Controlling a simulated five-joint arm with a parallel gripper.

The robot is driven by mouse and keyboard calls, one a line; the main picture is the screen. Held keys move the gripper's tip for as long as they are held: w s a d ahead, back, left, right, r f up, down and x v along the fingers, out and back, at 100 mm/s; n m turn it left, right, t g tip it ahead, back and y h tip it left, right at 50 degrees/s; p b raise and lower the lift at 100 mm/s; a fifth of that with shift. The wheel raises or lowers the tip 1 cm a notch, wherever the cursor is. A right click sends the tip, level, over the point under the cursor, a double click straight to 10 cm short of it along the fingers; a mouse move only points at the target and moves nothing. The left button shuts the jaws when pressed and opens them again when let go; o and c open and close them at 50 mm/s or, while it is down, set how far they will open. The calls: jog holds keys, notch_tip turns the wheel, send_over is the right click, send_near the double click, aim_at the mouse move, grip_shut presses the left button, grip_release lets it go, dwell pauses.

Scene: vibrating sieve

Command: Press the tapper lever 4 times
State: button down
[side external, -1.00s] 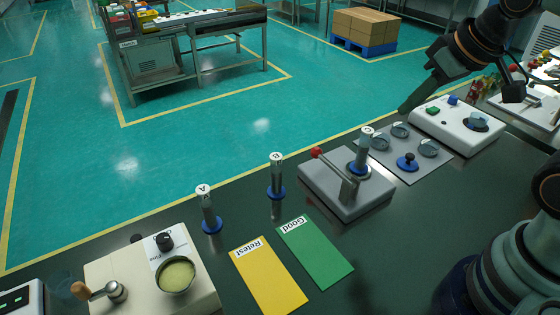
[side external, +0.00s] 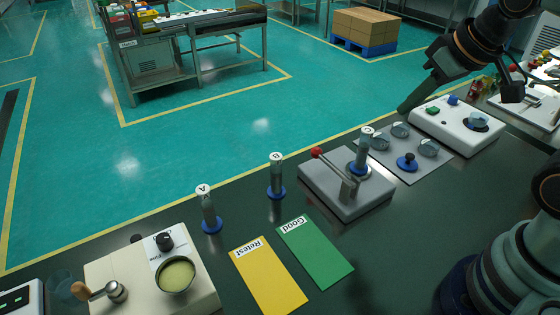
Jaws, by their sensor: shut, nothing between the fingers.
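The tapper is a grey box (side external: 335,203) on the dark bench, right of centre. Its lever (side external: 331,165) is a metal bar with a red ball at its raised upper left end, slanting down to an upright plate. A capped tube marked C (side external: 363,152) stands in a blue ring on the box's right side. My gripper (side external: 403,110) is shut and empty. Its green fingertips point down and left, in the air to the upper right of the tapper, apart from the lever.
Tubes A (side external: 207,208) and B (side external: 276,176) stand left of the tapper. A yellow card (side external: 270,283) and green card (side external: 318,258) lie in front. A grey plate (side external: 430,167) with dishes and a white box (side external: 462,130) are right. A beige device (side external: 120,268) sits lower left.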

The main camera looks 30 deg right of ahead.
aim_at(317, 149)
jog(key=w+a+f+m+t, duration=0.1)
jog(key=w+a+f+m, duration=0.1)
jog(key=w, duration=0.5)
jog(key=w+a+f+m+t+y, duration=0.1)
jog(key=w+a+f+m+t, duration=0.1)
jog(key=w, duration=0.5)
jog(key=shift+w+a+f+m, duration=0.35)
jog(key=shift+a+f+m, duration=0.25)
jog(key=shift+a+m, duration=1.05)
jog(key=shift+d, duration=0.3)
jog(key=shift+f, duration=4.4)
jog(key=shift+d+f, duration=0.1)
jog(key=shift+f, duration=0.3)
jog(key=shift+f, duration=1.25)
